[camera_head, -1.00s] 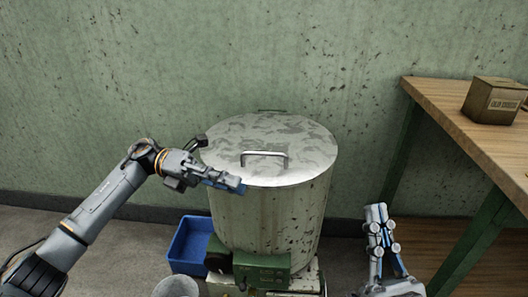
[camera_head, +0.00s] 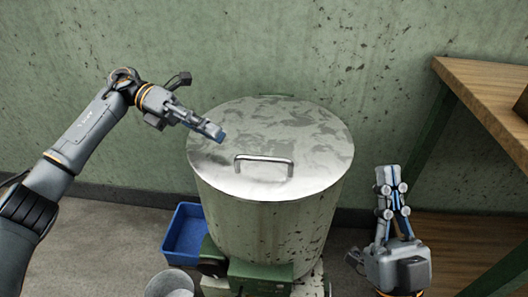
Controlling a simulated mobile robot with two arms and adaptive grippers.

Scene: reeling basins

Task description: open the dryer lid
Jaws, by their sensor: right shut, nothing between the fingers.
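The dryer is a large metal drum (camera_head: 268,225) with a round, flat, worn metal lid (camera_head: 315,145). The lid lies closed on the drum, and a bar handle (camera_head: 264,159) stands up from it towards the front. My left gripper (camera_head: 217,132) is over the left part of the lid, above and left of the handle and apart from it. It is seen from the side, so I cannot tell whether its fingers are open. My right gripper (camera_head: 391,180) is shut and empty, pointing up, to the right of the drum and apart from it.
A blue bin (camera_head: 184,235) stands on the floor left of the drum, with a grey bucket (camera_head: 169,285) in front of it. A wooden table (camera_head: 485,95) with green legs is at the right, with a brown box (camera_head: 523,103) at the picture's edge. The wall is close behind.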

